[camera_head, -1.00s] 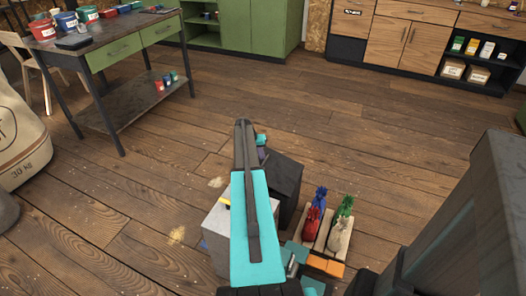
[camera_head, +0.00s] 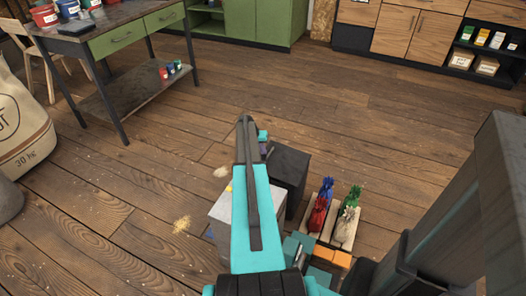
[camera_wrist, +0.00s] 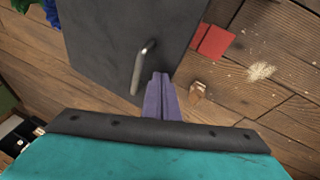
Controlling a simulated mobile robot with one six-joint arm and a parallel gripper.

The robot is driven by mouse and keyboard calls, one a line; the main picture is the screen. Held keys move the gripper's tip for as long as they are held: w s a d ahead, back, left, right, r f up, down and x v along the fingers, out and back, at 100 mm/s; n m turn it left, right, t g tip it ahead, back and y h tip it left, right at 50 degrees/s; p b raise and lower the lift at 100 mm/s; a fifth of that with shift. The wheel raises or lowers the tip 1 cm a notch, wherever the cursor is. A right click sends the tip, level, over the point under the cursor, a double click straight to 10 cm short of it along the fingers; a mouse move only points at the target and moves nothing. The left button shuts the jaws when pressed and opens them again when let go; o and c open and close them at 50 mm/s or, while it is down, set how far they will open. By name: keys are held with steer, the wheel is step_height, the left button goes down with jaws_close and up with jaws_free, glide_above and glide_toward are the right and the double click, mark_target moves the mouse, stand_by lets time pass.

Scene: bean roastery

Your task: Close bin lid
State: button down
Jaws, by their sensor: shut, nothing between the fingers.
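A dark grey box-like body (camera_head: 288,168), which looks like the bin, stands on the floor beyond a pale grey box (camera_head: 224,206). My arm crosses in front of both. In the wrist view a flat dark panel (camera_wrist: 110,40) with a bent metal handle (camera_wrist: 142,68) fills the upper middle. I cannot tell whether this panel is the lid, or how far open the lid is. My gripper (camera_wrist: 161,78) has purple fingers, shut and empty, just right of the handle, over the panel's lower edge. I cannot tell whether they touch it. In the head view the fingers are mostly hidden.
Red, blue, green and pale bags (camera_head: 320,214) stand on a small wooden pallet right of the dark box. A workbench (camera_head: 112,42) stands at the back left, near a large sack (camera_head: 22,130). Cabinets (camera_head: 400,25) line the back. The middle floor is clear.

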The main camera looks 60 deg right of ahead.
steer(key=shift+r, duration=0.1)
steer(key=shift+r, duration=0.45)
steer(key=r, duration=0.1)
steer(key=r+p, duration=0.1)
steer(key=r, duration=0.1)
steer(key=shift+w+a+r+p, duration=0.1)
steer(key=shift+w+r+p, duration=0.05)
steer(key=shift+w+p, duration=0.2)
steer(key=w+a+r, duration=0.3)
steer(key=w+r, duration=0.2)
steer(key=w, duration=0.1)
steer(key=shift+w+a+r, duration=0.3)
steer(key=shift+w+r, duration=0.05)
steer(key=shift+w, duration=0.05)
